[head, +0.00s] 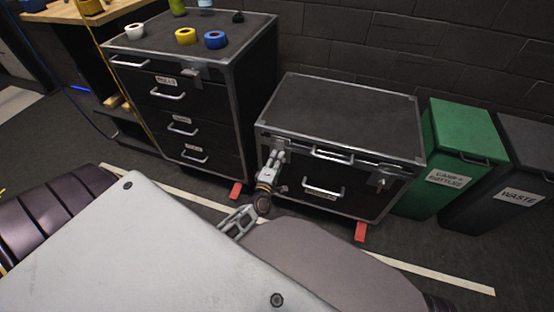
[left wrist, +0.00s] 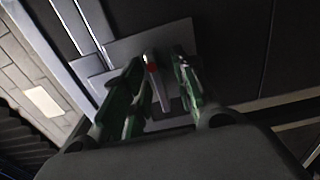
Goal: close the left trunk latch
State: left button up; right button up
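The black trunk (head: 340,105) with metal edges stands at the middle right of the head view, its lid down. Its left latch is mostly hidden behind my left gripper (head: 277,157) in that view. In the left wrist view, the latch lever (left wrist: 158,85), thin and grey with a red mark, stands out from a grey plate (left wrist: 125,48). My left gripper (left wrist: 163,85) has its fingers apart on both sides of the lever; I see gaps and no clear contact. The trunk's right latch (head: 384,181) shows on the front. My right gripper is not in view.
A black drawer cabinet (head: 240,75) with tape rolls on top stands left of the trunk. A green bin (head: 462,130) and a dark waste bin (head: 525,150) stand to its right. Red feet (head: 361,231) stick out under the trunk.

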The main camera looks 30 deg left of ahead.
pick_arm(q)
jog(key=v, duration=1.1)
jog(key=shift+s, duration=0.4)
jog(key=shift+f, duration=0.1)
dwell(0.7)
